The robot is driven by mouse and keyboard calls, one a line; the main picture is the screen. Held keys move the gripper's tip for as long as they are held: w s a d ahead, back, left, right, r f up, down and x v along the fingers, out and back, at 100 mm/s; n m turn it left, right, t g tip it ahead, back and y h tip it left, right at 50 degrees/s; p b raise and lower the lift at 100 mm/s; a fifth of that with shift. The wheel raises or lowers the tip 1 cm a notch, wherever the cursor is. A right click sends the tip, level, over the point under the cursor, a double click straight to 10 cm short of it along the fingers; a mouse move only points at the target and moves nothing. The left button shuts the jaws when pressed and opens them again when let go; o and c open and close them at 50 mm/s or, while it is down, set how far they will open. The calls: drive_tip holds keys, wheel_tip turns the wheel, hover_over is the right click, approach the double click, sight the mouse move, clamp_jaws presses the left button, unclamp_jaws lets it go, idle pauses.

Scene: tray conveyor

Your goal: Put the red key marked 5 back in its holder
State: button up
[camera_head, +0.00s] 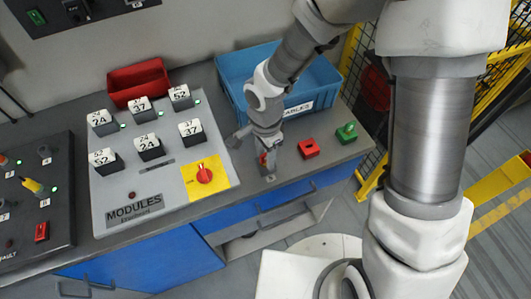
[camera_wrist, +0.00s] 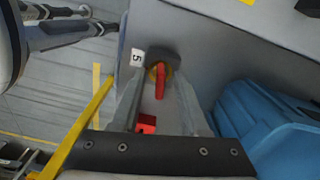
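The red key (camera_wrist: 160,82) shows between my fingers in the wrist view, in front of a dark grey round holder (camera_wrist: 158,57) with a yellowish ring. A white tag marked 5 (camera_wrist: 137,57) is at the holder's left. My gripper (camera_wrist: 160,78) has its fingers apart, one on each side of the key, with gaps visible beside it. I cannot tell how deep the key sits in the holder. In the head view my gripper (camera_head: 267,168) is low at the counter's front edge and largely hides the key and holder, with a bit of red showing.
A red block (camera_head: 308,148) and a green one (camera_head: 346,132) stand right of my gripper. The blue cables bin (camera_head: 322,85) is behind. The modules panel (camera_head: 115,190) with its red knob (camera_head: 204,173) is left. A red tray (camera_head: 138,82) stands behind the panel.

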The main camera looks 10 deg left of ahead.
sight(265, 153)
clamp_jaws()
drive_tip(key=shift+r, duration=0.2)
drive_tip(key=shift+r+p, duration=1)
drive_tip(key=shift+r, duration=0.5)
drive_tip(key=shift+r, duration=0.25)
drive_tip(key=shift+r+p, duration=1.2)
drive_tip(key=shift+r, duration=0.7)
